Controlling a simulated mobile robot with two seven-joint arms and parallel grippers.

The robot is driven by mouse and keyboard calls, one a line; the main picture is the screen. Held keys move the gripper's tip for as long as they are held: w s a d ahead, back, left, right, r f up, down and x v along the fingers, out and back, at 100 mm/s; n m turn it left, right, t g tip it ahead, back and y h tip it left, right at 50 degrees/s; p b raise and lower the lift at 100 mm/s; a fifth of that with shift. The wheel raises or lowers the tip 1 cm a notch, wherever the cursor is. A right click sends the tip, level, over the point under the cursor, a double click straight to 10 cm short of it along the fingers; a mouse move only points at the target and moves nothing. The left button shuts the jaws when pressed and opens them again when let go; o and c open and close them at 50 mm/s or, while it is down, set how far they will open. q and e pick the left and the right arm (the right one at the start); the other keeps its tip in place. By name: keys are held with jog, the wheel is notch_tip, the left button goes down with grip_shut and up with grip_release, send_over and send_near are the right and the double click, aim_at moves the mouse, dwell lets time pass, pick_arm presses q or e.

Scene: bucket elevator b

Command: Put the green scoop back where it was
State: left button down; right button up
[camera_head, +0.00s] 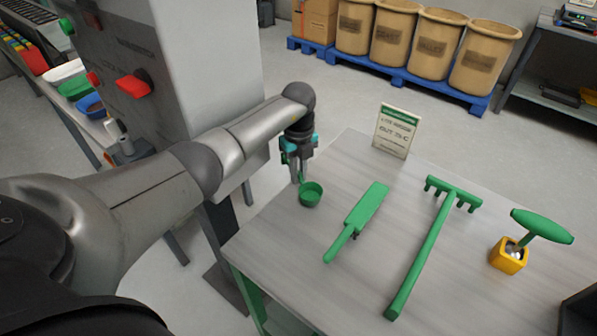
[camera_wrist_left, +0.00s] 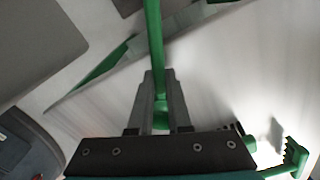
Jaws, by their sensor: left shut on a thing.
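The green scoop (camera_head: 312,196) has a round bowl and a thin handle. It is at the far left part of the grey table, close to the edge. My left gripper (camera_head: 299,177) points down and is shut on the scoop's handle. In the left wrist view the green handle (camera_wrist_left: 154,45) runs between the two grey fingers (camera_wrist_left: 158,95). The bowl is not clear in that view. I cannot tell whether the bowl touches the table top or hangs just above it. My right gripper is not in view.
On the table (camera_head: 290,250) lie a green flat-bladed tool (camera_head: 360,217) right beside the scoop, and a green rake (camera_head: 428,250). A yellow block (camera_head: 508,256) holds a green-handled tool (camera_head: 541,226). A sign (camera_head: 395,131) stands at the back corner. A grey pillar (camera_head: 205,60) is left of the gripper.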

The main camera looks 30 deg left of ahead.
aim_at(299, 173)
pick_arm(q)
jog(key=shift+f, duration=0.35)
jog(key=c, duration=0.8)
grip_release()
notch_tip(299, 173, up, 15)
jog(key=shift+r+p, duration=0.1)
jog(key=shift+p, duration=0.7)
jog(key=shift+s, duration=0.1)
